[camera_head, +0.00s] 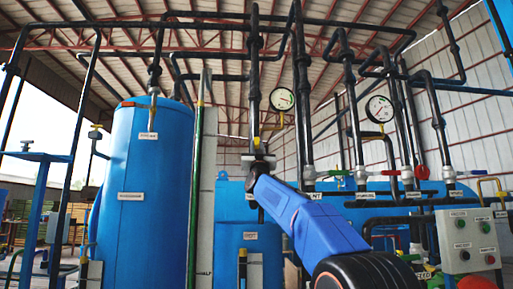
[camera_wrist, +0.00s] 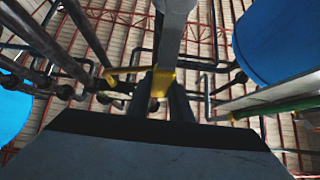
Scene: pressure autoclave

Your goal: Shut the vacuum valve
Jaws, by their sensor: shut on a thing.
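A yellow valve handle (camera_head: 257,142) sits on a dark vertical pipe (camera_head: 254,75) in the middle of the head view. My gripper (camera_head: 258,160) is raised to it at the end of my blue arm. In the wrist view the yellow handle (camera_wrist: 163,82) is between the two dark fingers of my gripper (camera_wrist: 161,100), which are shut on it. The fingers and arm hide part of the valve body. The labels are too small to read, so I cannot confirm this is the vacuum valve.
A blue tank (camera_head: 145,195) stands at the left. Two round gauges (camera_head: 282,99) (camera_head: 379,109) are to the right of the pipe. A green handle (camera_head: 340,172) and red handles (camera_head: 421,172) sit on nearby pipes. A button box (camera_head: 467,240) is at the right. Pipes crowd overhead.

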